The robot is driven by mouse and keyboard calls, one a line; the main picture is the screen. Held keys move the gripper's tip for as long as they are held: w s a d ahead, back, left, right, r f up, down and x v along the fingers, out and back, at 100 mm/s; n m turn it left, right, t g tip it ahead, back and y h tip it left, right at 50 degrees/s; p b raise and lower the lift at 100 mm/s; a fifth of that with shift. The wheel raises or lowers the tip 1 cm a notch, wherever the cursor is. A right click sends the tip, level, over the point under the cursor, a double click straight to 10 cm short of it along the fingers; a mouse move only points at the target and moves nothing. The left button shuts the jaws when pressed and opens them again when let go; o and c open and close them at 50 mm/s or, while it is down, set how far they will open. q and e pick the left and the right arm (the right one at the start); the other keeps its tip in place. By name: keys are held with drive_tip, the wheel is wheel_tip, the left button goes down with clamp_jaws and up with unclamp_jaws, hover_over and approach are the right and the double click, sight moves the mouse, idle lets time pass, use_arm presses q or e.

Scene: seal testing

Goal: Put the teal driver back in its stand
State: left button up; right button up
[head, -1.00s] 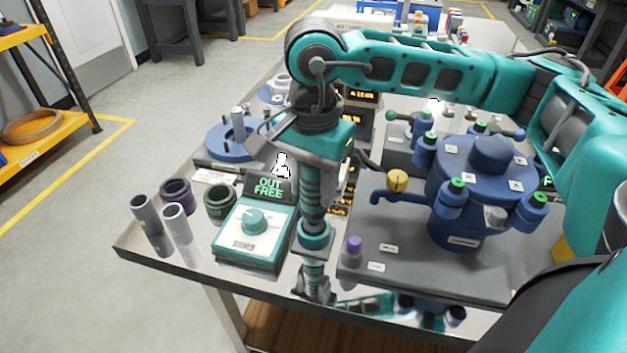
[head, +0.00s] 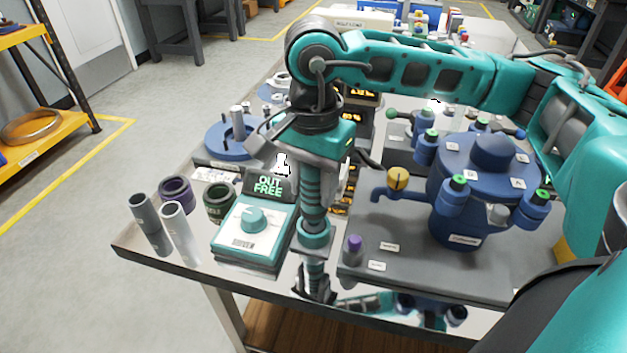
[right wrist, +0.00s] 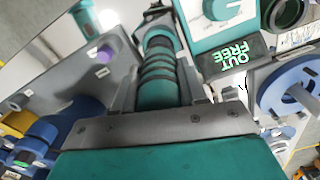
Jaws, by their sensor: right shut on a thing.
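The right wrist view shows the driver (right wrist: 158,85) between the two fingers of this gripper (right wrist: 160,72). The driver is just right of a teal control box (head: 252,232) with a dial and a sign (head: 270,185) reading "OUT FREE". Its lower end is over the shiny tabletop, which mirrors it. My left gripper is out of view.
Grey tubes (head: 178,230), a purple-rimmed cup (head: 176,190) and a green cup (head: 218,203) stand left of the box. A blue vessel (head: 480,190) on a grey plate (head: 400,240) and a purple-topped vial (head: 353,248) are on the right. Lit displays (head: 358,117) stand behind.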

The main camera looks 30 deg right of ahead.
idle(0.8)
drive_tip(key=o, duration=1.2)
drive_tip(key=shift+o, duration=0.2)
drive_tip(key=shift+f, duration=0.1)
wheel_tip(320, 180, up, 9)
drive_tip(key=p, duration=0.5)
